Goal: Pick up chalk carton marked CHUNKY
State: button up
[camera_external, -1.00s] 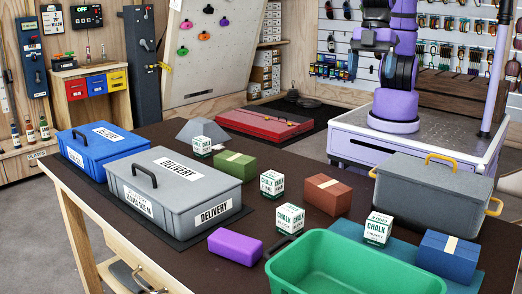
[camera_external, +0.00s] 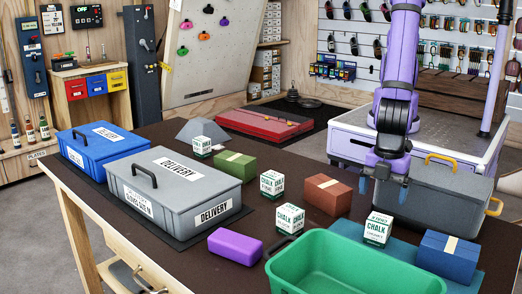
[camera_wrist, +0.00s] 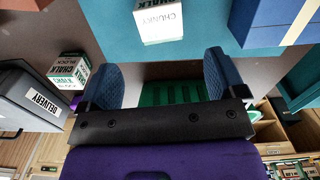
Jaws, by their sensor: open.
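The chalk carton marked CHUNKY (camera_external: 377,229) is a white box with green lettering, standing upright on the teal mat (camera_external: 347,228). My gripper (camera_external: 383,191) is open and empty, pointing down above and behind the carton. In the wrist view the two blue fingers of my gripper (camera_wrist: 161,76) are spread wide, with the carton beyond the fingertips, apart from them.
A green tub (camera_external: 330,243) stands in front of the carton. A blue box (camera_external: 436,268) lies to its right and a grey crate (camera_external: 455,195) behind. Other chalk cartons (camera_external: 289,218) (camera_external: 271,185), a brown box (camera_external: 327,194) and a purple block (camera_external: 235,246) stand to the left.

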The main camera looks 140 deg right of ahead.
aim_at(379, 220)
notch_tip(379, 220, down, 11)
jog(key=shift+w+r, duration=0.1)
jog(key=shift+r, duration=0.1)
jog(key=shift+a, duration=0.1)
jog(key=c, duration=1.1)
jog(key=shift+o, duration=0.2)
jog(key=shift+r, duration=0.1)
